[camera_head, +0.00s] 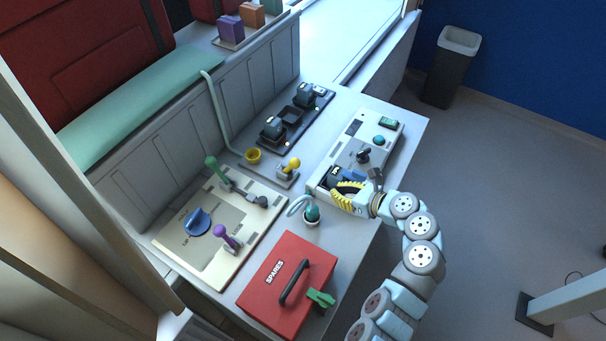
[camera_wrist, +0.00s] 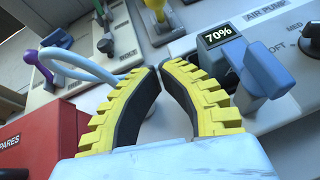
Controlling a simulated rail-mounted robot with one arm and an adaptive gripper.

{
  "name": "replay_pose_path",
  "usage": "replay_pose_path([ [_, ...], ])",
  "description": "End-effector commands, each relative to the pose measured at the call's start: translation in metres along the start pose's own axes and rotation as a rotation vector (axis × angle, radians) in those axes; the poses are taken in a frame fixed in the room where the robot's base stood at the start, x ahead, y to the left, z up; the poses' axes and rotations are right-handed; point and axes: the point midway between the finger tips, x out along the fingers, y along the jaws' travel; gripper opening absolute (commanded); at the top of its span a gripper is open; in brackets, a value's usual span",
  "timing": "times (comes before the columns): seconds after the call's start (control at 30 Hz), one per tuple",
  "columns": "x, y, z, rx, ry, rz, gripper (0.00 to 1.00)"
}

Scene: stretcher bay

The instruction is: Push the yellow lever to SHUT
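No SHUT marking is readable, so I cannot tell which position the lever is in. My gripper (camera_head: 336,194) has black and yellow fingers and is apart from the lever, to its lower right in the head view. In the wrist view its fingertips (camera_wrist: 160,67) are together with nothing visible between them.
The air pump box (camera_head: 372,140) with a blue handle (camera_wrist: 262,70) and 70% display is close to my fingers. A cup with a pale hose loop (camera_head: 311,214) stands nearby. A red SPARES case (camera_head: 262,289), lever panel (camera_head: 180,240) and yellow cup (camera_head: 253,156) surround them.

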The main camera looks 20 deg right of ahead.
Motion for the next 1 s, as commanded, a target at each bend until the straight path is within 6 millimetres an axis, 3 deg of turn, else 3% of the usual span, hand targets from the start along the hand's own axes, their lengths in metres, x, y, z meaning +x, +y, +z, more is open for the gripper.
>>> replay_pose_path([
  [0.37,0.010,0.000,0.001,-0.001,-0.001,-0.001,0.00],
  [1.0,0.096,0.000,0.000,-0.001,0.000,0.001,0.00],
])
